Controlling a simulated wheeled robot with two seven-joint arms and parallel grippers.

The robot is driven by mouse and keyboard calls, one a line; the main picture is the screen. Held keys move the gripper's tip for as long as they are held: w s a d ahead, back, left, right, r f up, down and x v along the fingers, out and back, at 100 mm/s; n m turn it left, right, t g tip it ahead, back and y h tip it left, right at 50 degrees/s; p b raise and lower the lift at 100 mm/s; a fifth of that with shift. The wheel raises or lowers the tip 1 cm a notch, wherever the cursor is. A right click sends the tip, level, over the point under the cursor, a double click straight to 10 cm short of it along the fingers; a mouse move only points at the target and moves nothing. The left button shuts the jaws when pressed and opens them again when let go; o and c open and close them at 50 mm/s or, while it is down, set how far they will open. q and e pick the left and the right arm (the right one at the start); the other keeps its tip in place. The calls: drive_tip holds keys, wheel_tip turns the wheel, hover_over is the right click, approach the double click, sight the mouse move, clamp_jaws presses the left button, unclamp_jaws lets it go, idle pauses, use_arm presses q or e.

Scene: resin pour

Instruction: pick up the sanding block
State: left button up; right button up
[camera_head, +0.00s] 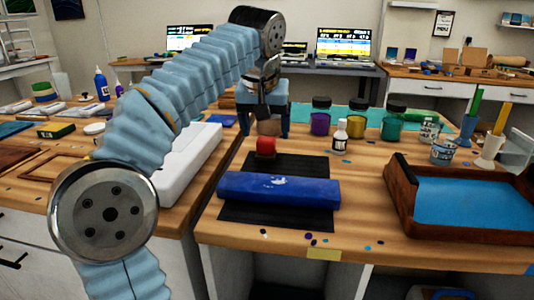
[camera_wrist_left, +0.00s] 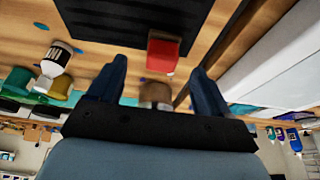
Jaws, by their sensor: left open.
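A small tan block (camera_head: 269,126), which may be the sanding block, stands on the wooden table behind a red block (camera_head: 265,146). In the left wrist view the tan block (camera_wrist_left: 156,93) lies between the spread fingers, with gaps on both sides. The red block (camera_wrist_left: 163,52) lies just past the fingertips, beside the black mat. I cannot tell for certain which block is the sanding block. My left gripper (camera_head: 265,128) is open and points down over the table; in the left wrist view its fingers (camera_wrist_left: 159,72) hold nothing. My right gripper is not in view.
A blue roll (camera_head: 278,190) lies on the black mat (camera_head: 275,220) in front. Dark-lidded jars (camera_head: 320,118) and a small white bottle (camera_head: 340,136) stand right of my gripper. A brown tray (camera_head: 402,190) with a blue inside sits at right; a white case (camera_head: 190,160) at left.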

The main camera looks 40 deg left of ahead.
sight(266, 139)
use_arm(q)
drive_tip(key=x, duration=0.2)
drive_tip(key=b+x, duration=0.1)
drive_tip(key=x, duration=0.2)
drive_tip(key=shift+w+a+f, duration=0.15)
drive_tip(key=shift+w+a, duration=0.1)
drive_tip(key=shift+a, duration=0.05)
drive_tip(key=c, duration=1.1)
wheel_tip(266, 139, up, 4)
drive_tip(key=shift+f+p, duration=0.1)
drive_tip(key=shift+p, duration=0.7)
drive_tip(key=s+d+r, duration=0.1)
drive_tip(key=s+r, duration=0.2)
drive_tip(key=s, duration=0.1)
drive_tip(key=s+d+r, duration=0.2)
drive_tip(key=s+r, duration=0.1)
drive_tip(key=s, duration=0.1)
drive_tip(key=s+d+r+p, duration=0.1)
drive_tip(key=s+d+r, duration=0.1)
drive_tip(key=s, duration=0.3)
drive_tip(key=shift+d+r, duration=0.2)
drive_tip(key=shift+r, duration=0.45)
